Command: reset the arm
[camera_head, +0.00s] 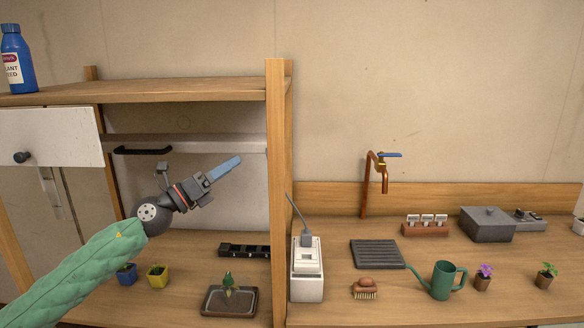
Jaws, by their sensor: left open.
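My left arm, in a green padded sleeve, comes in from the lower left. My left gripper (223,171) has blue-grey fingers and points up and to the right, in front of the shelf opening. It is raised above the counter, and nothing shows between its fingers. The fingers overlap in this view, so the gap between them is hard to see. My right arm and right gripper are not in view.
A wooden post (279,180) stands right of the gripper, with a shelf (180,90) above. Below are a tray (212,312) with a small plant, a blue pot (127,275) and a yellow pot (157,279). A green watering can (442,281) and copper tap (367,190) are farther right.

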